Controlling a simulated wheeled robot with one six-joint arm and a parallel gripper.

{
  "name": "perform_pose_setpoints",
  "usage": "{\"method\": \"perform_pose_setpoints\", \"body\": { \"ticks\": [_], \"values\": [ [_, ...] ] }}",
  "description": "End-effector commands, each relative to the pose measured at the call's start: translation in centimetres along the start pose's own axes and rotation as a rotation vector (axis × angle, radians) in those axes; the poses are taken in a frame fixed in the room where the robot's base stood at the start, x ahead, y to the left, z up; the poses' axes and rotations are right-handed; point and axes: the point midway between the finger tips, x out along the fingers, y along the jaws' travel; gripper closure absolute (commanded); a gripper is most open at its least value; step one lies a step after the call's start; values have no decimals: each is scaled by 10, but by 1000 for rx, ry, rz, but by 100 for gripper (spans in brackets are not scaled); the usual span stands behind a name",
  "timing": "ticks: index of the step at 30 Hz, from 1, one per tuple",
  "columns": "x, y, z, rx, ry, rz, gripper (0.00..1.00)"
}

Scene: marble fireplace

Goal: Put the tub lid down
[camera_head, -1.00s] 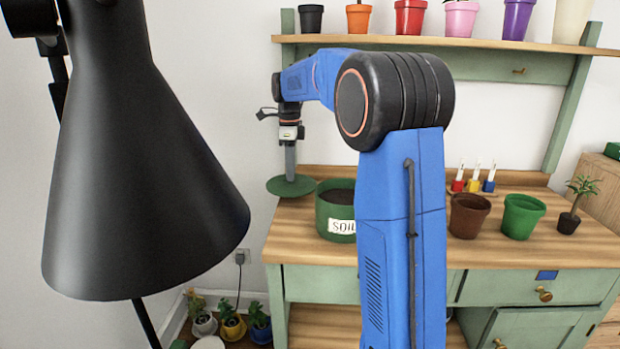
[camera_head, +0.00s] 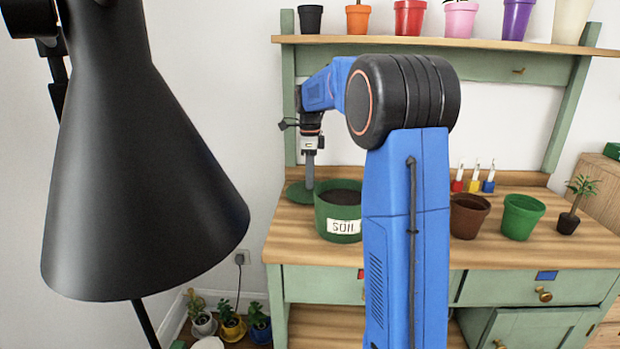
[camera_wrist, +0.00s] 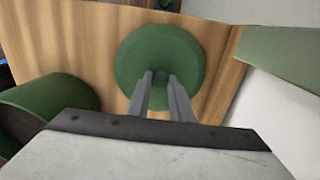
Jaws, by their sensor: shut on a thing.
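The tub lid is a round green disc (camera_wrist: 160,52) with a small knob at its centre. In the wrist view my gripper (camera_wrist: 160,80) is shut on that knob. In the head view the lid (camera_head: 297,193) is at the bench's back left corner, partly hidden behind the green soil tub. My gripper (camera_head: 310,184) points straight down at it. The tub (camera_head: 340,229) is open, labelled SOIL and full of dark soil. It stands just right of the lid. Whether the lid touches the bench top is hard to tell.
The wooden bench (camera_head: 300,245) is bare in front of the lid. A brown pot (camera_head: 469,216), a green pot (camera_head: 522,217) and a small plant (camera_head: 569,222) stand further right. A shelf of pots (camera_head: 430,41) hangs above. A black lamp shade (camera_head: 140,200) fills the left foreground.

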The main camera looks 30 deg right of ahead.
Motion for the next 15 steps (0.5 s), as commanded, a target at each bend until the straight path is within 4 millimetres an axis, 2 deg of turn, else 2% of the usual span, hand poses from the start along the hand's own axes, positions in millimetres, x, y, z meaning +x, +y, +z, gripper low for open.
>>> {"method": "perform_pose_setpoints", "body": {
  "ticks": [5, 6, 8, 15],
  "values": [
    [3, 0, 0, 0, 0, 0, 100],
    [3, 0, 0, 0, 0, 0, 73],
    [3, 0, 0, 0, 0, 0, 61],
    [2, 0, 0, 0, 0, 0, 61]
  ]
}}
